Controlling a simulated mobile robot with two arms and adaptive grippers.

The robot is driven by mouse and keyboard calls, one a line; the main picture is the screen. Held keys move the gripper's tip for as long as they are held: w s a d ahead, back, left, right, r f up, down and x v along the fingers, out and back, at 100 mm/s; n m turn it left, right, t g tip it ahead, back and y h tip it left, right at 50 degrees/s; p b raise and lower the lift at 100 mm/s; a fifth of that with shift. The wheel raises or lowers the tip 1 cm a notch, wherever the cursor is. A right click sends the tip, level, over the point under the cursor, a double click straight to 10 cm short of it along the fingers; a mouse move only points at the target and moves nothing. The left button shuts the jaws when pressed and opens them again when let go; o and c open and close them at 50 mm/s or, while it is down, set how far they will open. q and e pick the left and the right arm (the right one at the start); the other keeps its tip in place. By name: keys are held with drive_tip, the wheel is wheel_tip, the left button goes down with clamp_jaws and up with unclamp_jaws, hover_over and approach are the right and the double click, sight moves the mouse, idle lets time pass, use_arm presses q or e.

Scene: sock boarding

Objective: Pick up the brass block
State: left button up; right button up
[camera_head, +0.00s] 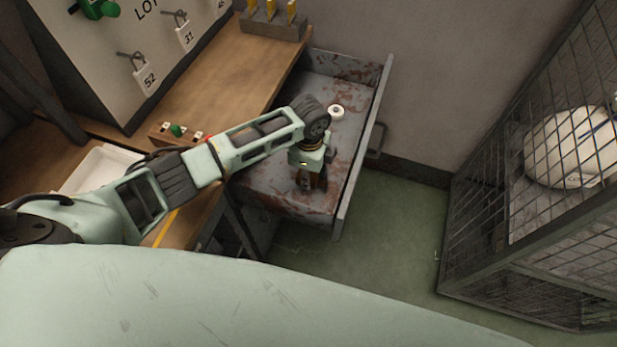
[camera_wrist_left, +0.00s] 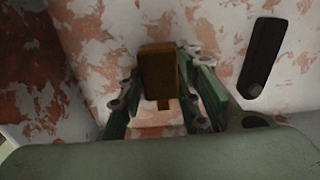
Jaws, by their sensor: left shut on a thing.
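My left gripper (camera_head: 311,187) reaches down into the open drawer (camera_head: 361,150), whose floor has worn, rust-coloured patches. In the left wrist view, the brass block (camera_wrist_left: 158,72) is a small brown-gold block between the two fingers of the left gripper (camera_wrist_left: 165,100). The gripper is shut on it. I cannot tell whether the block is clear of the drawer floor. In the head view the block is hidden behind the gripper. My right gripper is not in view.
A white roll (camera_head: 336,112) lies in the drawer beyond my gripper. A dark elongated thing (camera_wrist_left: 262,57) lies to the right in the left wrist view. The wooden bench (camera_head: 215,85) borders the drawer on the left. A wire cage (camera_head: 530,190) stands at the right, with bare green floor between.

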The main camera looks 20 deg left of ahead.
use_arm(q)
clamp_jaws()
